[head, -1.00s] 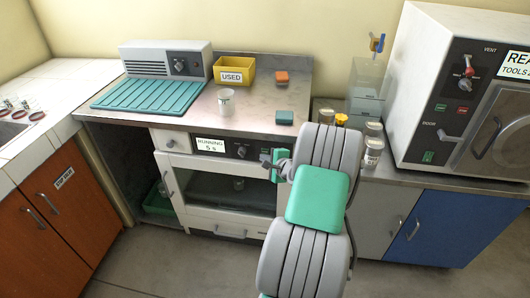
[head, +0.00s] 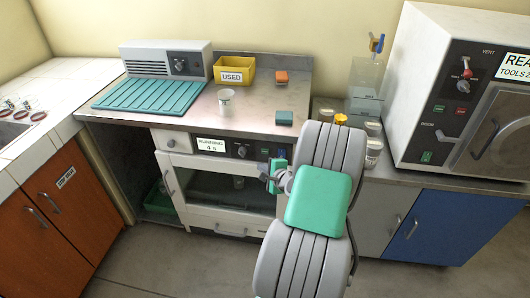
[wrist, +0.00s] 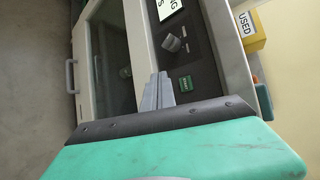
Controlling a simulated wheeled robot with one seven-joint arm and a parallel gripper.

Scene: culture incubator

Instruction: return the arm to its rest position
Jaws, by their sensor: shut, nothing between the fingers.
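My gripper (head: 265,177) is in front of the incubator (head: 180,195), near the right side of its glass door and below its control panel. In the wrist view its grey fingers (wrist: 157,92) are together with nothing held. My arm's grey and green links rise from the bottom of the head view and hide the incubator's right end. The incubator's display (head: 211,145) reads RUNNING 4 s. The door looks shut, with a small object (head: 238,182) behind the glass.
On the counter above stand a white cup (head: 225,101), a teal block (head: 284,117), an orange block (head: 282,77) and a yellow USED bin (head: 234,71). Jars (head: 373,152) and a large white machine (head: 455,90) stand right. Floor space is open below left.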

